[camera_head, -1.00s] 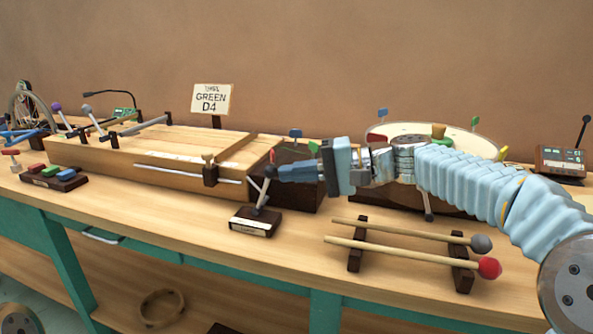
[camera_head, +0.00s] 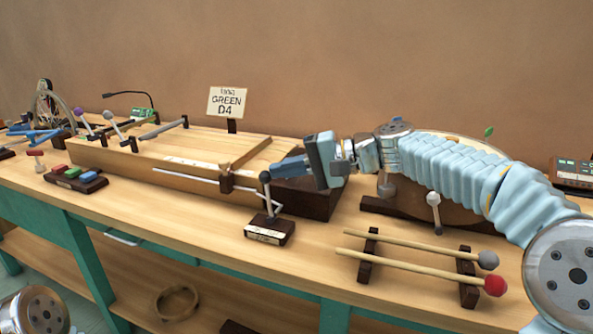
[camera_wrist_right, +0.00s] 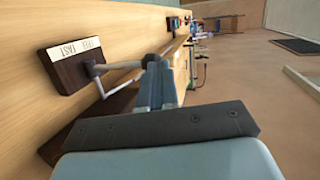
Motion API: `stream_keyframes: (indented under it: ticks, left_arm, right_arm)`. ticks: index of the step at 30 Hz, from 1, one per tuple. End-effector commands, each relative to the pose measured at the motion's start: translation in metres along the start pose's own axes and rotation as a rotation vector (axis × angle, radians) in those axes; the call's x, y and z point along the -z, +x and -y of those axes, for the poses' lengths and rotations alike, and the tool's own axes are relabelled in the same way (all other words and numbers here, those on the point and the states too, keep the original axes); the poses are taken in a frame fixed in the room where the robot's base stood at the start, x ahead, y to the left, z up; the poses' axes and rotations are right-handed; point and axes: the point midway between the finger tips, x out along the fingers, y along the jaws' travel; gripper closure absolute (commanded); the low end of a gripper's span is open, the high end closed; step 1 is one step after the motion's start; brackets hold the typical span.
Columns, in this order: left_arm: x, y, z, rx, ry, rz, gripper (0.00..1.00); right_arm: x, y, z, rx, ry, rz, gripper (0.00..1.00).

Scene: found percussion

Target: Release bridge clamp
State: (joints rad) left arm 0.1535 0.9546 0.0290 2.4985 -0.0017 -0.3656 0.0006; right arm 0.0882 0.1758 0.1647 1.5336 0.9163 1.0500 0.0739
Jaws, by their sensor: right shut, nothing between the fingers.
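A small dark block (camera_head: 268,231) with a white label sits at the table's front. A thin metal lever (camera_head: 270,198) with a dark ball tip stands on it, leaning left toward the wooden soundboard (camera_head: 180,160). A pale rod along the soundboard's front passes through a brown clamp post (camera_head: 226,182). My right gripper (camera_head: 278,166) is shut and empty, its fingertips beside the lever's ball tip; contact cannot be told. In the wrist view the shut fingers (camera_wrist_right: 155,88) partly cover the lever, and the block's label (camera_wrist_right: 75,48) reads FREE and FAST. My left gripper is not in view.
Two mallets lie on a dark rack (camera_head: 420,265) in front of my right arm. A round drum (camera_head: 445,145) stands behind the arm. A sign (camera_head: 228,102) reading GREEN D4 stands behind the soundboard. Coloured buttons (camera_head: 75,178) sit at the left front.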

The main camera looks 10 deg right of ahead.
Motion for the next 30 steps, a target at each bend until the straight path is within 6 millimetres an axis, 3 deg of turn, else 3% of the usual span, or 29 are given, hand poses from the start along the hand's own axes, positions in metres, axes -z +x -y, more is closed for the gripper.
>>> stream_keyframes:
  ticks: [12,30]
  left_arm:
    - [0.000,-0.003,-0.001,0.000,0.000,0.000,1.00]
    - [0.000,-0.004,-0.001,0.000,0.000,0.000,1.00]
  right_arm:
    - [0.005,0.025,0.011,0.001,0.000,0.001,1.00]
    - [0.006,0.029,0.012,0.000,0.000,0.001,1.00]
